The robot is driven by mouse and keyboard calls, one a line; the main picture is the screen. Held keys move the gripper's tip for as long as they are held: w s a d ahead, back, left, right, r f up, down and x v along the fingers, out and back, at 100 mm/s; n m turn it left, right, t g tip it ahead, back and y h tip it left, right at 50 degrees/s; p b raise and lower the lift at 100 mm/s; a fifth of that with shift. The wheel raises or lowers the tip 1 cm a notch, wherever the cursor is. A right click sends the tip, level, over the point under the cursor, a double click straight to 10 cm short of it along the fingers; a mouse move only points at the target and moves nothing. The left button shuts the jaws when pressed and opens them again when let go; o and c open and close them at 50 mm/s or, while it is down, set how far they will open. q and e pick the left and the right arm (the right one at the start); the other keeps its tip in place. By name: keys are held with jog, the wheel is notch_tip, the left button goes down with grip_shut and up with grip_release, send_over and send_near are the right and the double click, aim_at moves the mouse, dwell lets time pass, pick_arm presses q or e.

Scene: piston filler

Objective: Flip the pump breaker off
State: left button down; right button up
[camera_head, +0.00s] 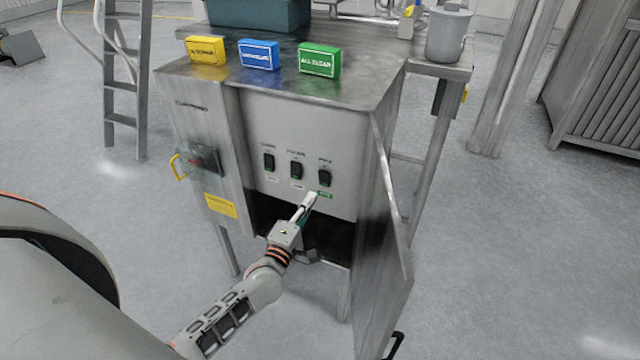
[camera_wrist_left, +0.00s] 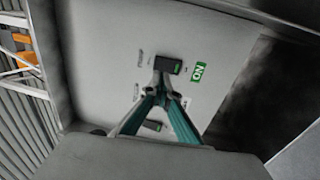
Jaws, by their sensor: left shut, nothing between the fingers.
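An open cabinet's light panel (camera_head: 245,140) carries a row of three black breakers in the head view. The right-hand breaker (camera_head: 325,178) has a green label (camera_head: 325,195) below it; the small print above it is too blurred to read for certain. In the left wrist view a breaker (camera_wrist_left: 168,65) sits beside a green "ON" label (camera_wrist_left: 198,72). My left gripper (camera_head: 311,196) is shut and empty, its tips just below the right-hand breaker. In the left wrist view its fingertips (camera_wrist_left: 163,86) overlap that breaker's lower edge; I cannot tell whether they touch. My right gripper is out of view.
The cabinet door (camera_head: 388,250) hangs open on the right. The middle breaker (camera_head: 296,170) and left breaker (camera_head: 268,162) are close by. A yellow handle (camera_head: 179,168) sticks out at the left.

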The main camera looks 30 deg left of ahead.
aim_at(325, 175)
pick_arm(q)
jog(key=w, duration=0.5)
jog(key=shift+w+a+r, duration=0.15)
jog(key=shift+w+r, duration=0.2)
jog(key=shift+w, duration=0.65)
jog(key=shift+r, duration=0.1)
jog(key=shift+w+r, duration=0.2)
jog(key=shift+w, duration=0.15)
jog(key=shift+a, duration=0.1)
